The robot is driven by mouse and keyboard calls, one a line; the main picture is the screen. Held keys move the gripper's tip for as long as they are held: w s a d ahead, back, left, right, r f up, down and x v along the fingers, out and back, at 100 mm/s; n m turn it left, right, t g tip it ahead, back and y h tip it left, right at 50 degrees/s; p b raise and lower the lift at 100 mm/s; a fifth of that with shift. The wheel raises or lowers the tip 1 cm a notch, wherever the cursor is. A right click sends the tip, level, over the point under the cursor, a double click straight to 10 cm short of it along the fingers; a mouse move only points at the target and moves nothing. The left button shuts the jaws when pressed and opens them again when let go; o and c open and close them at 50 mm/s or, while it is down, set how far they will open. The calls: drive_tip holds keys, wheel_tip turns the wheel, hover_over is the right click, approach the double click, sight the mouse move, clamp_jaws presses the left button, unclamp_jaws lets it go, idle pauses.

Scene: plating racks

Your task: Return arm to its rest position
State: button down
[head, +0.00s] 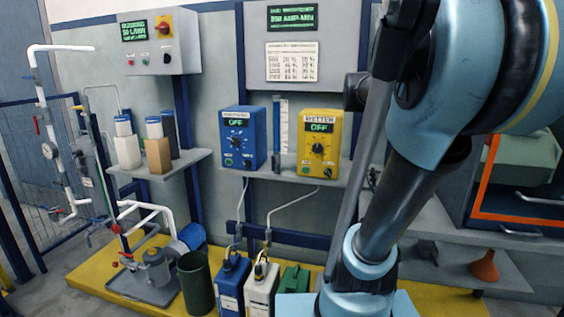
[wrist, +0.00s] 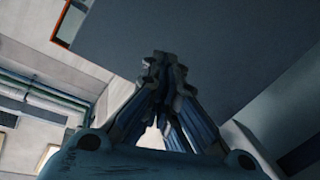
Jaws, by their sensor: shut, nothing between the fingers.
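My gripper (wrist: 164,62) shows in the wrist view with its fingertips together and nothing between them. It points toward a plain dark grey surface, with no object near the tips. In the head view my blue and black arm fills the right side and hides part of the wall and shelf behind it. The gripper itself cannot be made out in the head view.
A blue dosing box (head: 238,138) and a yellow box (head: 320,145) reading OFF stand on a wall shelf. Below are jugs (head: 232,281), a dark green bin (head: 195,283) and a pump (head: 157,268). An orange funnel (head: 485,266) sits on a lower shelf at right.

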drive_tip(key=w+a+f+n+t+y, duration=0.1)
drive_tip(key=a+f+n+t+y, duration=0.15)
drive_tip(key=f, duration=0.35)
drive_tip(key=w+a+f+n+t+y, duration=0.1)
drive_tip(key=a+f+n+y, duration=0.15)
drive_tip(key=f, duration=0.45)
drive_tip(key=w+a+f+n+t+y, duration=0.2)
drive_tip(key=a+f+n+y, duration=0.35)
drive_tip(key=a, duration=0.65)
drive_tip(key=w+a+f+n+t+y, duration=0.2)
drive_tip(key=a+f+n+y, duration=0.1)
drive_tip(key=a+f+y, duration=0.55)
drive_tip(key=s+a+f+g+h, duration=0.2)
drive_tip(key=s+f+g, duration=0.2)
drive_tip(key=s+f, duration=0.7)
drive_tip(key=s, duration=0.4)
drive_tip(key=shift+a+f, duration=0.15)
drive_tip(key=shift+f, duration=0.2)
drive_tip(key=shift+g, duration=0.25)
drive_tip(key=shift+w+f, duration=0.2)
drive_tip(key=shift+w, duration=0.2)
